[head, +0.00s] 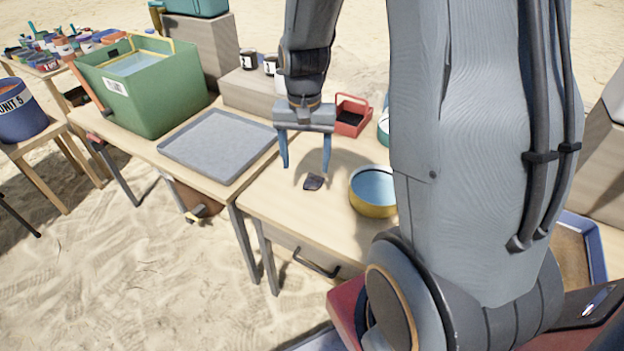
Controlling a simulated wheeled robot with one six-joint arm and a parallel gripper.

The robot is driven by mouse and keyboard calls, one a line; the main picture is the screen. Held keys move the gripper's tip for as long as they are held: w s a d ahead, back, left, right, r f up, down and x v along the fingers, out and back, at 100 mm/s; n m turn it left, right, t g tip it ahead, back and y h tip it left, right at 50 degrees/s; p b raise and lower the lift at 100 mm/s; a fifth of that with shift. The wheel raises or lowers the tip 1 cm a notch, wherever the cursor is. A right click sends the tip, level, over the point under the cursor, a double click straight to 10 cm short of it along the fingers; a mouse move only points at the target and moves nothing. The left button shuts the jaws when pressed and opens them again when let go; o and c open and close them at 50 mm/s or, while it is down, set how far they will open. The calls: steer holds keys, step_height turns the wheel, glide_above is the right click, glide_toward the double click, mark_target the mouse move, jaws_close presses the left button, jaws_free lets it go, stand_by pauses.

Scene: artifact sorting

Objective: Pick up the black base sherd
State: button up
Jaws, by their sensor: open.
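The black base sherd (313,183) is a small dark flat piece lying on the light wooden table, left of the yellow bowl. My gripper (305,170) points down above it, with its two blue fingers apart and nothing seen between them. The right fingertip appears close to the sherd in the picture, and the left one is to its upper left. I cannot tell the exact height of the fingertips above the table.
A yellow bowl with a pale blue inside (373,205) stands just right of the sherd. A red caddy (351,116) is behind. A grey tray (218,146) and green bin (150,100) are left. The table front is clear.

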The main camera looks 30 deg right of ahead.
mark_target(314, 181)
steer(key=shift+w+d+f+m+p, duration=0.35)
steer(key=shift+w+d+f+m, duration=0.5)
steer(key=shift+f, duration=1.25)
steer(key=shift+w+d+f+m+p, duration=0.45)
steer(key=shift+w+d+f, duration=0.65)
steer(key=shift+f, duration=1)
steer(key=shift+w+d+f+m+p, duration=0.25)
steer(key=shift+w+d+f+m, duration=0.7)
steer(key=shift+f, duration=1.15)
steer(key=shift+w+a, duration=0.1)
steer(key=shift+a, duration=0.05)
steer(key=c, duration=1.1)
steer(key=shift+r, duration=0.1)
step_height(314, 181, up, 10)
steer(key=shift+f+b, duration=0.1)
steer(key=shift+b, duration=0.55)
